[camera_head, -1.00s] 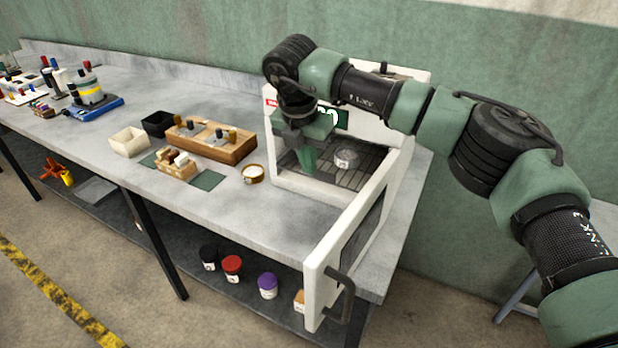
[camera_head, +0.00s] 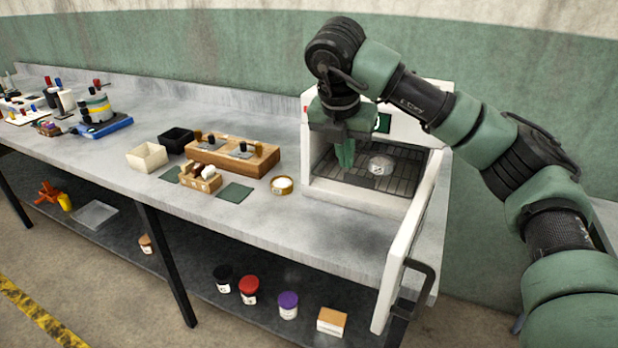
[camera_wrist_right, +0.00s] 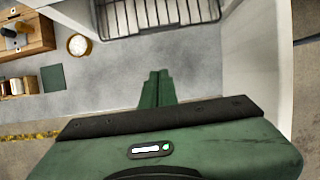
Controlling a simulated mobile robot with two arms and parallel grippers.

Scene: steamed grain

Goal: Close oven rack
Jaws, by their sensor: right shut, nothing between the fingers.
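The oven (camera_head: 440,105) is a white box at the right end of the bench, with its white door (camera_head: 410,250) swung open toward the front and a dark handle (camera_head: 418,285) on it. The dark wire rack (camera_head: 402,172) shows inside the oven and bears a small round container (camera_head: 381,164) with a pale top. The rack's edge also shows at the top of the wrist view (camera_wrist_right: 160,14). My right gripper (camera_head: 345,155) is shut and empty, pointing down in front of the oven opening. In the wrist view its fingers (camera_wrist_right: 158,85) are together over the grey bench. My left gripper is not in view.
A round dish of white stuff (camera_head: 282,185), a wooden block with tools (camera_head: 262,160), a small wooden holder (camera_head: 203,180) and a cream tray (camera_head: 147,157) stand left of the oven. Jars (camera_head: 249,290) stand on the lower shelf. Bench in front of the oven is clear.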

